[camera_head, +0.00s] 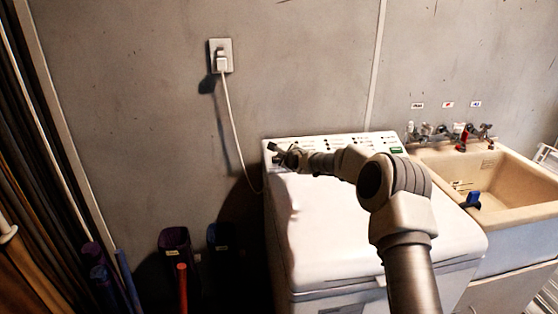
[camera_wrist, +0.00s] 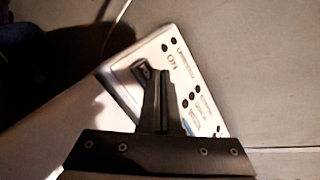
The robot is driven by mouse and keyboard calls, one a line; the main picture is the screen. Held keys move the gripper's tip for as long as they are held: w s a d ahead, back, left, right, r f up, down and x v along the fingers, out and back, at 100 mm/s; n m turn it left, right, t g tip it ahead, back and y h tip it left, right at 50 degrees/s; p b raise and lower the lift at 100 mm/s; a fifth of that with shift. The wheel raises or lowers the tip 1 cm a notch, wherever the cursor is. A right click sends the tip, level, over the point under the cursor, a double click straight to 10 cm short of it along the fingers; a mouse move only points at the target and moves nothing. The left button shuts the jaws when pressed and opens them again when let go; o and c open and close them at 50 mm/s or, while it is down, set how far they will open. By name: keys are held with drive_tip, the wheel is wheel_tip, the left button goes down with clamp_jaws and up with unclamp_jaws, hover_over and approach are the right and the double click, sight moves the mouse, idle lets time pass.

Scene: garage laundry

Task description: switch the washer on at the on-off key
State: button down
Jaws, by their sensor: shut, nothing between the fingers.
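The washer (camera_head: 330,232) is a white top-loading machine against the wall with its lid down. Its control panel (camera_head: 365,142) runs along the back edge. The wrist view shows the panel's left end (camera_wrist: 192,62) with dark round buttons and printed labels, one reading "ON". A dark key (camera_wrist: 147,72) lies beside that label, partly hidden behind my fingers. My gripper (camera_head: 274,151) is shut and empty at the panel's left end. In the wrist view its fingertips (camera_wrist: 160,86) overlap the key's lower edge; I cannot tell whether they touch it.
A beige sink (camera_head: 475,180) with taps (camera_head: 455,133) stands right of the washer. A cord (camera_head: 235,130) hangs from the wall outlet (camera_head: 221,56) behind the washer. Dark bins (camera_head: 175,245) stand on the floor at left. The washer lid is clear beneath my arm.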

drive_tip(key=shift+w+f+b, duration=0.15)
drive_tip(key=shift+f+b, duration=0.35)
drive_tip(key=shift+f, duration=0.25)
idle(0.9)
drive_tip(key=shift+r, duration=0.15)
drive_tip(key=shift+s+r, duration=0.3)
drive_tip(key=shift+r, duration=0.45)
drive_tip(key=r, duration=0.1)
drive_tip(key=s+r+p, duration=0.1)
drive_tip(key=r, duration=0.1)
drive_tip(key=s+r, duration=0.1)
drive_tip(key=shift+d+r, duration=0.2)
drive_tip(key=shift+r, duration=0.2)
idle(0.3)
